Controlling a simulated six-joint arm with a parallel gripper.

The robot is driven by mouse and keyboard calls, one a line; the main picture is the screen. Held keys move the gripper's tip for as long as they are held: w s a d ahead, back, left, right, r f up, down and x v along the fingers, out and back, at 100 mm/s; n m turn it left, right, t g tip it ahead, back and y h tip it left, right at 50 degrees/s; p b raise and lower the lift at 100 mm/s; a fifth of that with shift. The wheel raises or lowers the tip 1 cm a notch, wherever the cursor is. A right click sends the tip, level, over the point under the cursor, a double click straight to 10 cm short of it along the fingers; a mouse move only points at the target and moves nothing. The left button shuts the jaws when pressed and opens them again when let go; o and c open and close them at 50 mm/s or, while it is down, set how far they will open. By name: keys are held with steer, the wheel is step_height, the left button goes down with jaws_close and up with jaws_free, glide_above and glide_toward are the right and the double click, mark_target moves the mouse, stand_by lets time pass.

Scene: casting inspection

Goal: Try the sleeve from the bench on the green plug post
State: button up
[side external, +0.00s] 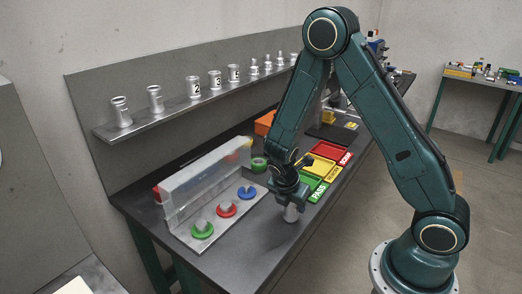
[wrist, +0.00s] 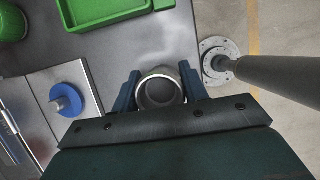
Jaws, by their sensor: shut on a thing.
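My gripper (side external: 290,200) is shut on the grey metal sleeve (side external: 291,214), which is upright at or just above the bench; I cannot tell if it touches. In the wrist view the sleeve (wrist: 160,90) shows as an open ring between the two fingers (wrist: 160,92). The green plug post (side external: 202,229), a grey post on a green disc, stands at the near end of the fixture plate, left of my gripper in the side view. The green post is outside the wrist view.
A red plug post (side external: 227,209) and a blue one (side external: 247,192) stand in line beyond the green one. A pale upright panel (side external: 205,178) backs them. Green, yellow and red trays (side external: 318,190) lie beyond my gripper. A shelf (side external: 180,108) holds several metal parts.

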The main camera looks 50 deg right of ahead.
steer(key=shift+r, duration=0.15)
step_height(320, 180, up, 20)
stand_by(0.8)
stand_by(0.4)
steer(key=w+a+f+n+t+y, duration=0.2)
steer(key=w+a+f+n, duration=0.3)
steer(key=w+a+n, duration=0.3)
steer(key=w+a+f+n+t+y, duration=0.2)
steer(key=w+a+f+n, duration=0.3)
steer(key=w+a+n, duration=0.4)
steer(key=shift+w+a+n+t, duration=0.25)
steer(key=shift+a+n, duration=0.25)
steer(key=shift+a, duration=1.4)
steer(key=shift+s+f, duration=0.1)
steer(key=shift+f, duration=2.25)
